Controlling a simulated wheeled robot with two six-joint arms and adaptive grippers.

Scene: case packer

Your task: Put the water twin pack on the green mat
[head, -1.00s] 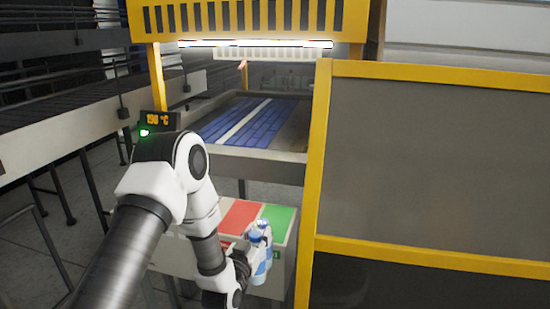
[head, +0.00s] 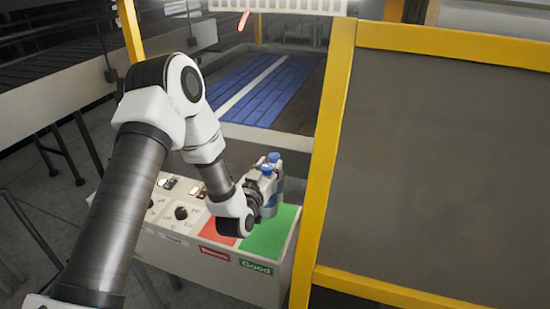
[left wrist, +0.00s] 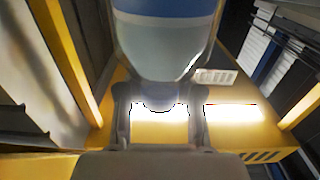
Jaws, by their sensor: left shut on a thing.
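The water twin pack (head: 272,180), clear bottles with blue caps and blue labels, is held upright by my left gripper (head: 258,197). In the left wrist view, one bottle (left wrist: 165,45) fills the top middle, between the fingers of the gripper (left wrist: 158,110). The green mat (head: 268,238), marked "Good", lies on the right end of the control box top. The pack appears over its back left part; I cannot tell whether its base touches the mat. My gripper partly hides the pack. My right gripper is not in view.
A red mat (head: 214,229) lies just left of the green one, partly behind my wrist. Switches and a knob (head: 181,212) sit further left on the control box. A yellow frame post (head: 322,170) stands close on the right. A blue roller conveyor (head: 262,88) lies behind.

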